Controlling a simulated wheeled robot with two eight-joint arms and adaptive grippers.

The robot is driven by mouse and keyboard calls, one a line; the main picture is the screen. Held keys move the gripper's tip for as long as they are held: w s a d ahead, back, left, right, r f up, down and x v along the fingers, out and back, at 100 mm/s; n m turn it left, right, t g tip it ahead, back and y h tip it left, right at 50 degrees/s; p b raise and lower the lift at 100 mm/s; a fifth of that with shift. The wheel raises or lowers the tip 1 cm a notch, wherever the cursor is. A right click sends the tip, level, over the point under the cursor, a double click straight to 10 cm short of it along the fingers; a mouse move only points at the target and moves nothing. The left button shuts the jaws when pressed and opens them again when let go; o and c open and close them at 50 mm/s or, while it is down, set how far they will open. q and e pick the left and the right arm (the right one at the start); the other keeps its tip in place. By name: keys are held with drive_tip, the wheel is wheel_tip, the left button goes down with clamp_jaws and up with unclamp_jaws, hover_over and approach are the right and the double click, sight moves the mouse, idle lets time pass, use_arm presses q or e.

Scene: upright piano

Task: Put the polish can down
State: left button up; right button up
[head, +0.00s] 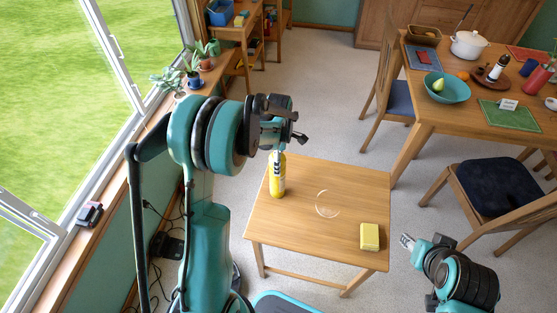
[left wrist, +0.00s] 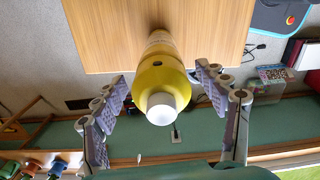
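The polish can (head: 277,177) is yellow with a white cap and stands upright on the small wooden table (head: 300,222), near its left side. In the left wrist view the can (left wrist: 160,82) shows cap-first between the fingers. My left gripper (left wrist: 163,90) is open, with a visible gap between each finger and the can. In the head view the left gripper (head: 279,151) is just above the can, its fingers partly hidden by the wrist. My right gripper (head: 407,241) is off the table's right edge, apart from everything; its opening is too small to judge.
A ring mark (head: 328,204) and a yellow sponge-like block (head: 370,236) are on the small table; the rest of its top is clear. A chair (head: 505,195) and a laid dining table (head: 450,112) stand to the right. The window sill (head: 105,215) runs along the left.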

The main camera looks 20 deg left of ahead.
use_arm(q)
drive_tip(key=shift+r, duration=0.15)
drive_tip(key=shift+r, duration=0.3)
wheel_tip(320, 180, up, 12)
drive_tip(key=p, duration=0.3)
drive_tip(key=shift+s+f, duration=0.1)
drive_tip(key=shift+f, duration=0.15)
drive_tip(key=s+d+r+m+t, duration=0.3)
drive_tip(key=s+d+m, duration=0.1)
drive_tip(key=s+m, duration=0.5)
drive_tip(key=s+d+r+m+t, duration=0.3)
drive_tip(key=s+d+m+t, duration=0.1)
drive_tip(key=s+m, duration=0.6)
drive_tip(key=m, duration=0.3)
drive_tip(key=shift+s+d+r, duration=0.25)
drive_tip(key=shift+d+r, duration=0.1)
drive_tip(key=shift+f, duration=0.1)
